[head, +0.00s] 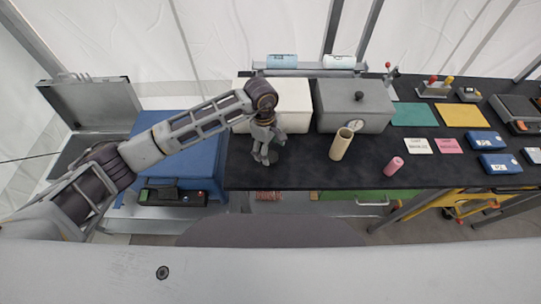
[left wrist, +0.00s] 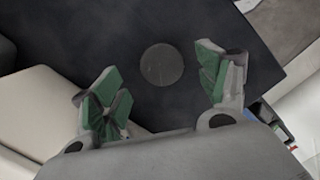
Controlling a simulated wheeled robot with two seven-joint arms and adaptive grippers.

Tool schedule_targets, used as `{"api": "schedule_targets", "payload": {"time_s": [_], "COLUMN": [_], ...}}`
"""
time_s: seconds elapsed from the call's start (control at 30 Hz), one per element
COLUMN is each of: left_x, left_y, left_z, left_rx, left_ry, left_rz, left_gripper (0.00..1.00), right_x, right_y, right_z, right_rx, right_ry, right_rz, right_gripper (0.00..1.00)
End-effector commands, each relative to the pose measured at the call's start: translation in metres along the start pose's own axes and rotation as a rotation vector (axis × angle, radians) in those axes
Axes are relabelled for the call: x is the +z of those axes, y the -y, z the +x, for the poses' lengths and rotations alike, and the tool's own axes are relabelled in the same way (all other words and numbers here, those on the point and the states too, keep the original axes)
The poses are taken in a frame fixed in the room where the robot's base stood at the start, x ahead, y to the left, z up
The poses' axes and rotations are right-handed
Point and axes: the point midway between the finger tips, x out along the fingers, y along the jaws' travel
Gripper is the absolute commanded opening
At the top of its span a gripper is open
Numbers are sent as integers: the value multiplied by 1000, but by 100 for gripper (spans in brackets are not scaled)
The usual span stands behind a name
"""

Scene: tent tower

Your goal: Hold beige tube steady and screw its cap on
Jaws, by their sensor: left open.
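The beige tube (head: 341,146) stands upright on the dark table, and its top end is open. A flat, dark grey round disc (left wrist: 162,65) lies on the table; I cannot tell for sure if it is the cap. My left gripper (head: 265,158) is left of the tube, pointing down above the disc. In the left wrist view its green-padded fingers (left wrist: 160,90) are wide apart, with nothing between them but the tabletop and the disc beyond. My right gripper does not show.
A pink cylinder (head: 394,167) stands right of the tube. A white box (head: 290,104) and a grey lidded box (head: 354,108) stand behind. Cards, coloured mats and blue cases (head: 487,140) fill the right side. Dark table (head: 305,160) is clear between gripper and tube.

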Motion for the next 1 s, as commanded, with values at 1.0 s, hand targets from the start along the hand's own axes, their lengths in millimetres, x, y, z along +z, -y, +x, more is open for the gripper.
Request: {"api": "schedule_targets", "payload": {"time_s": [1.0], "left_x": [-1], "left_y": [2], "left_z": [31], "left_rx": [0], "left_ry": [-1], "left_rz": [0], "left_gripper": [58], "right_x": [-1], "right_y": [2], "right_z": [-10], "right_rx": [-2], "right_ry": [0], "right_rz": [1], "right_gripper": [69]}}
